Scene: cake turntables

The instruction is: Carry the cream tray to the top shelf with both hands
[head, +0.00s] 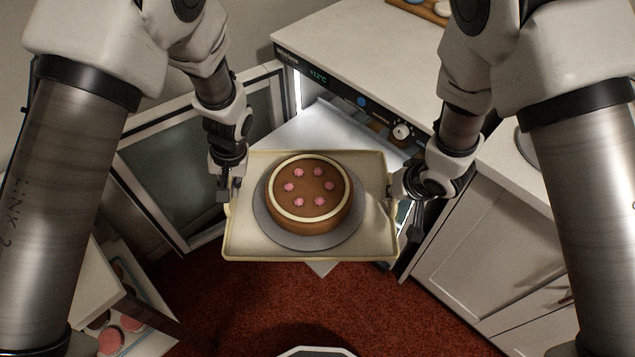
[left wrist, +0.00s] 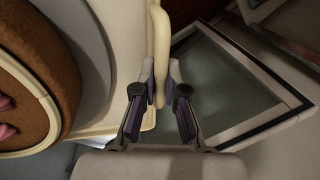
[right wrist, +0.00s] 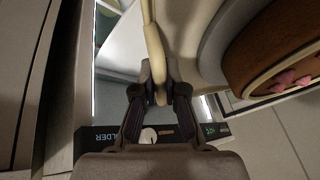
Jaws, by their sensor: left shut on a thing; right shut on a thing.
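The cream tray (head: 240,242) is held up level between my two arms in the head view. A brown cake (head: 310,190) with a cream ring and several pink flowers stands on a grey round board (head: 272,235) on the tray. My left gripper (head: 229,190) is shut on the tray's left rim; the left wrist view shows its fingers (left wrist: 160,88) on either side of the cream rim (left wrist: 158,40). My right gripper (head: 396,188) is shut on the tray's right rim; the right wrist view shows its fingers (right wrist: 158,85) around the rim (right wrist: 152,35).
Behind the tray is a lit white cabinet (head: 335,135) with a control panel (head: 345,90) and its glass door (head: 180,165) open to the left. A cupboard (head: 490,250) stands at right. A low shelf with pink cakes (head: 112,338) is at lower left. Red floor (head: 260,300) lies in front.

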